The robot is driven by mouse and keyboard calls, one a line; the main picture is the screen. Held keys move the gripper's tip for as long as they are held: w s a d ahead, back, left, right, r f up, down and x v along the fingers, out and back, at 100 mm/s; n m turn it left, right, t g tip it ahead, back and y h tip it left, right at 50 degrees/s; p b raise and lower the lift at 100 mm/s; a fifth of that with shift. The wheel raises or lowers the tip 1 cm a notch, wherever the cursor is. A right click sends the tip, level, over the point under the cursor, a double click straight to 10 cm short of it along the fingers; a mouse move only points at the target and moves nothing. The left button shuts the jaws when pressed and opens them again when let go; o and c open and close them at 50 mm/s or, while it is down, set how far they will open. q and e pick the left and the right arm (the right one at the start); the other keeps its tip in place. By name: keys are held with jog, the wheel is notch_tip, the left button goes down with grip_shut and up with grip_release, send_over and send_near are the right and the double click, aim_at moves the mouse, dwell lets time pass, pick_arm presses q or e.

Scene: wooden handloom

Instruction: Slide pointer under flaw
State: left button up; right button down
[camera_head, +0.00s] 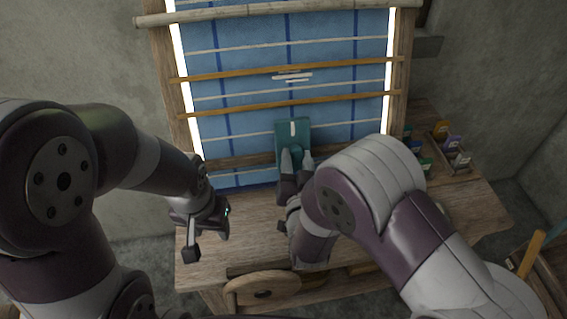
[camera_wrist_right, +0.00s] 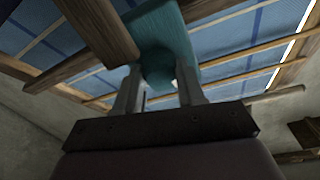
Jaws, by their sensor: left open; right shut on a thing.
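The pointer is a teal slider block (camera_head: 292,133) with a white mark at its top, in front of the lower part of the blue cloth (camera_head: 330,125). A flaw of short white loose threads (camera_head: 292,76) shows higher on the cloth, almost straight above the pointer and apart from it. My right gripper (camera_head: 297,160) is shut on the pointer's rounded knob. In the right wrist view, its two fingers (camera_wrist_right: 160,90) stand on either side of the knob below the teal plate (camera_wrist_right: 168,30). My left gripper (camera_head: 208,238) is open and empty above the table's left side.
The loom's wooden frame (camera_head: 398,75) has light strips down both sides and orange slats (camera_head: 330,97) across the cloth. A wooden table (camera_head: 465,205) stands below, with a rack of small coloured spools or boxes (camera_head: 452,150) at right. A round wooden wheel (camera_head: 262,289) is at the front.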

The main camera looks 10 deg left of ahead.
pick_arm(q)
jog(key=shift+w+d+f, duration=0.1)
jog(key=shift+d, duration=0.25)
pick_arm(e)
jog(key=shift+w+d, duration=0.2)
jog(key=shift+d, duration=0.55)
pick_arm(q)
jog(key=shift+w, duration=0.1)
pick_arm(e)
jog(key=c, duration=0.7)
grip_release()
jog(key=shift+o, duration=0.2)
pick_arm(q)
notch_tip(320, 180, down, 2)
jog(key=shift+f+b, duration=0.1)
jog(key=shift+b, duration=0.95)
pick_arm(e)
jog(key=s+d, duration=0.2)
jog(key=s, duration=1)
jog(key=shift+s+d, duration=0.15)
